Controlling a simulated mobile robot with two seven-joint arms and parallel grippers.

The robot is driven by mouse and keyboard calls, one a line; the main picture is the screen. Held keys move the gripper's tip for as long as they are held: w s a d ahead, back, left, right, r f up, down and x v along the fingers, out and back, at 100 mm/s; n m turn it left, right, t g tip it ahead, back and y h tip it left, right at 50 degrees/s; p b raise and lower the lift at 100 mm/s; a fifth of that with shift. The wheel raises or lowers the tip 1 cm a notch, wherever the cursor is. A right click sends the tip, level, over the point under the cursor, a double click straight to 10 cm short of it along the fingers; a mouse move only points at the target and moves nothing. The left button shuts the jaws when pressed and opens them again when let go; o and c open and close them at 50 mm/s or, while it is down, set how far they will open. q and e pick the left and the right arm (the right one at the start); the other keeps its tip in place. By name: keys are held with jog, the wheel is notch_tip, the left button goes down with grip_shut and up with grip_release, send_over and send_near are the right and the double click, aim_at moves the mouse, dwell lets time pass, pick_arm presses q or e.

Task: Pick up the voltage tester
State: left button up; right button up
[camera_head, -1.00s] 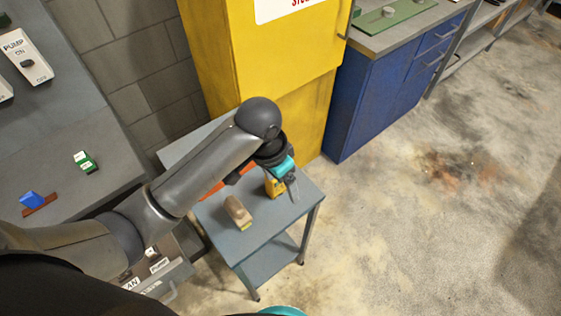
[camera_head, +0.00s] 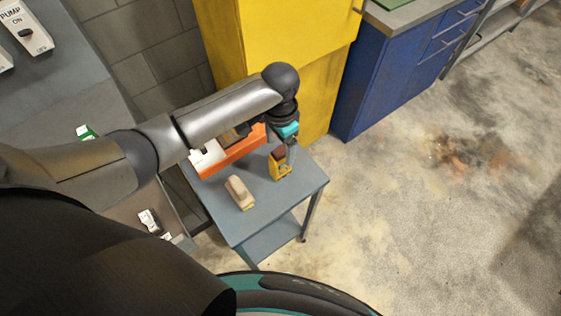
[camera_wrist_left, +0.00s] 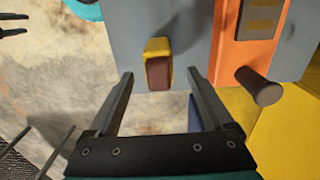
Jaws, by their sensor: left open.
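The voltage tester (camera_head: 280,168), a small yellow device with a dark face, stands on the grey cart near its right edge. In the left wrist view the yellow tester with a brown-red face (camera_wrist_left: 158,68) shows beyond the fingertips, roughly centred between them. My left gripper (camera_head: 291,150) is just above the tester, pointing down, partly hidden by its own wrist. In the left wrist view the gripper (camera_wrist_left: 160,82) has its fingers wide apart with nothing held; the tester looks apart from them.
A beige block with a yellow base (camera_head: 239,192) lies on the cart top (camera_head: 262,219) close to the tester. A yellow cabinet (camera_head: 286,40) and blue bench (camera_head: 391,75) stand behind. The floor at right is clear.

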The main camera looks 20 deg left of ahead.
aim_at(278, 169)
pick_arm(q)
jog(key=shift+s+f, duration=0.1)
jog(key=shift+f, duration=2.7)
grip_shut()
jog(key=shift+r, duration=0.1)
